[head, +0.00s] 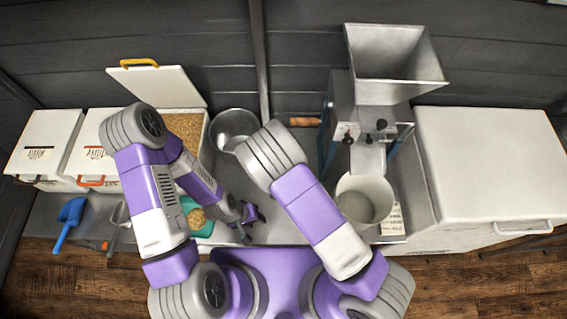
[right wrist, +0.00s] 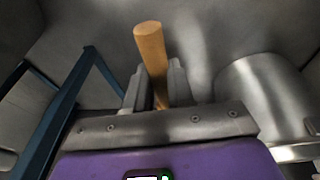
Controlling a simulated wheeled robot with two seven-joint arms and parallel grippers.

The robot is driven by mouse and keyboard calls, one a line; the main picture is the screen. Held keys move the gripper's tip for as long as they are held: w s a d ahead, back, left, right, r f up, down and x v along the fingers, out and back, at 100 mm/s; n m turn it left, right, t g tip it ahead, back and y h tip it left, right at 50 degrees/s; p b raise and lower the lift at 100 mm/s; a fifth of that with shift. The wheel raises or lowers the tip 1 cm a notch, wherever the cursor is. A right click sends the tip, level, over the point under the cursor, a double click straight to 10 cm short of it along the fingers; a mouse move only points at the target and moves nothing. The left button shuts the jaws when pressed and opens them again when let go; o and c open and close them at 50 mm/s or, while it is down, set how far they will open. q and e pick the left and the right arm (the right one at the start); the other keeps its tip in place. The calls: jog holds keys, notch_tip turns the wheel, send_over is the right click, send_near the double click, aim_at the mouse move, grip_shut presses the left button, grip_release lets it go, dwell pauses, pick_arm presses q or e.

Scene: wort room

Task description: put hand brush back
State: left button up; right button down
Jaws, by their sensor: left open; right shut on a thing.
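The hand brush shows as a wooden handle (right wrist: 152,55) between the fingers of my right gripper (right wrist: 158,88) in the right wrist view. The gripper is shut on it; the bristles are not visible. In the head view, a brown wooden handle (head: 304,122) shows beside the mill's frame, behind my right arm; I cannot tell for sure that it is the same piece. My right gripper is hidden there behind the arm. My left gripper (head: 247,222) is open and empty, low over the counter, right of a teal scoop (head: 198,217) with grain.
A mill (head: 365,105) with a hopper stands at centre right, a white bucket (head: 365,200) below its spout. A metal pot (head: 234,126) stands left of it. White bins (head: 45,140) are at left, one open with grain (head: 185,127).

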jog(key=shift+s+f+b, duration=0.2)
jog(key=shift+f+b, duration=0.15)
jog(key=shift+f, duration=0.05)
pick_arm(q)
jog(key=shift+s+f+b, duration=0.15)
jog(key=shift+f+b, duration=1.95)
jog(key=shift+f, duration=0.45)
pick_arm(e)
jog(key=shift+s+a+x, duration=0.1)
jog(key=shift+s+x, duration=0.05)
jog(key=shift+x, duration=0.75)
jog(key=shift+s+a+x, duration=0.1)
jog(key=shift+s+x, duration=0.1)
jog(key=shift+x, duration=0.7)
jog(key=shift+s+a+x, duration=0.1)
jog(key=shift+s+x, duration=0.05)
jog(key=shift+x, duration=0.75)
jog(key=shift+f, duration=0.1)
jog(key=c, duration=0.9)
grip_release()
pick_arm(q)
notch_tip(320, 180, up, 3)
jog(key=p, duration=0.2)
jog(key=shift+f+p, duration=0.2)
jog(key=shift+p, duration=0.1)
pick_arm(e)
jog(key=v, duration=0.7)
jog(key=shift+s+r, duration=0.1)
jog(key=shift+r, duration=0.15)
